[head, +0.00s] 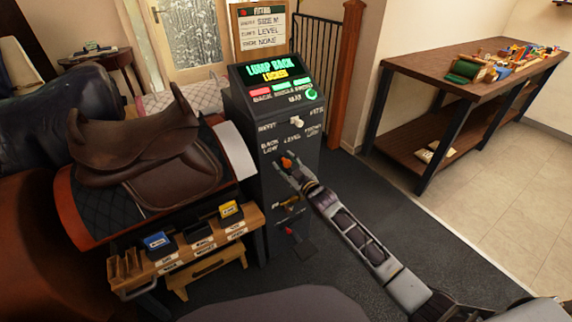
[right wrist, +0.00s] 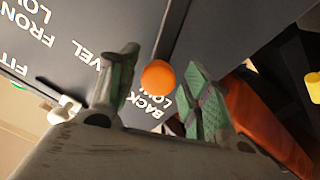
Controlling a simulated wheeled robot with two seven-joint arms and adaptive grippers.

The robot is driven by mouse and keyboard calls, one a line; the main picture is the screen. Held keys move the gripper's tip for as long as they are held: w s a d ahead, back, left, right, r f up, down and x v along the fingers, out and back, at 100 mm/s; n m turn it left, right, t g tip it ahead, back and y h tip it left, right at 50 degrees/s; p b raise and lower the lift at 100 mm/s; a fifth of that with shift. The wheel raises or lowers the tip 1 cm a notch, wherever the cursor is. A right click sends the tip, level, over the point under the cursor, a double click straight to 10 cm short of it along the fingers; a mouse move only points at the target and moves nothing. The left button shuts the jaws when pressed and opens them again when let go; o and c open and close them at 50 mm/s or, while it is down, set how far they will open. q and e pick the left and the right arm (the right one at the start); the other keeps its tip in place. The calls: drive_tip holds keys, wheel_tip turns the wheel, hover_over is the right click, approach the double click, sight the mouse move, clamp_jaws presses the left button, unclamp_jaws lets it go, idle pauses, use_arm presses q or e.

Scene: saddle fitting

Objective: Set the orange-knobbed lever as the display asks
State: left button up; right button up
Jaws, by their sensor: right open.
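The orange knob (head: 287,161) of the lever sits on the front of the dark kiosk (head: 245,130), below the labels BACK LOW, LEVEL and FRONT LOW. My right gripper (head: 293,170) is at the knob, fingers towards the panel. In the right wrist view the orange knob (right wrist: 157,76) shows between the two spread green-padded fingers, with a gap on each side. My left gripper is not in view.
A white knob (head: 296,121) is above the lever. A yellow-handled part (head: 290,203) and a red knob (head: 288,230) are below. A saddle (head: 145,140) on a stand and a wooden rack (head: 190,247) are left.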

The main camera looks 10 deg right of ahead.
drive_tip(key=shift+s+d, duration=0.1)
drive_tip(key=shift+s, duration=0.05)
drive_tip(key=v, duration=1.1)
drive_tip(key=shift+s, duration=0.35)
idle(0.3)
idle(0.5)
